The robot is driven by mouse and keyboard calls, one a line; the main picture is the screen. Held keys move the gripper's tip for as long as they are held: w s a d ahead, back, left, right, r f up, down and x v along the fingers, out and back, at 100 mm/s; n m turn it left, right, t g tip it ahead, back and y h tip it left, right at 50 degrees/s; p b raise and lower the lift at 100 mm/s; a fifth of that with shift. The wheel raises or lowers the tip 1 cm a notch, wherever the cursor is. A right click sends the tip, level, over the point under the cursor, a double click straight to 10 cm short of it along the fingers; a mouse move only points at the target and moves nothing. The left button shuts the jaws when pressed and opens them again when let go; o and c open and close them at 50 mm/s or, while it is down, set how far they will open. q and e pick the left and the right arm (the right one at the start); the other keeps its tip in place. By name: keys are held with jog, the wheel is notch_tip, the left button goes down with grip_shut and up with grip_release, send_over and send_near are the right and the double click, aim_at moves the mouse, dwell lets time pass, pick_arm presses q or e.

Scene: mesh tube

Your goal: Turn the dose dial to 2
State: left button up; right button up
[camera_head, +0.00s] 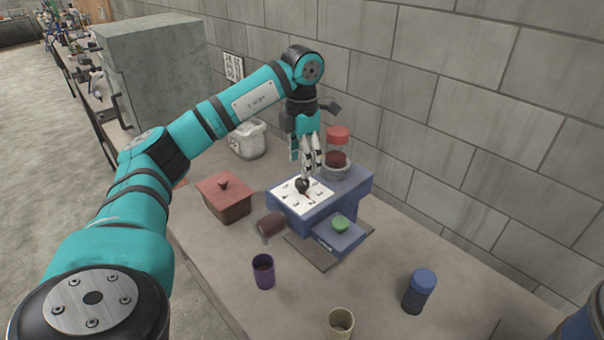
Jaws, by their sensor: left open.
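The dose dial (303,185) is a small black knob on a white panel (286,195) with dark marks around it. The panel lies on top of a blue machine (357,187) on the bench. My left gripper (313,168) is pointed down just above the dial, its pale fingers open. I cannot tell whether the fingertips touch the dial. The marks are too small to read, so the dial's setting is unclear. My right gripper is not in view.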

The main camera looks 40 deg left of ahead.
aim_at(302, 180)
pick_arm(q)
notch_tip(302, 180, up, 6)
jog(key=shift+r, duration=0.25)
dwell(0.6)
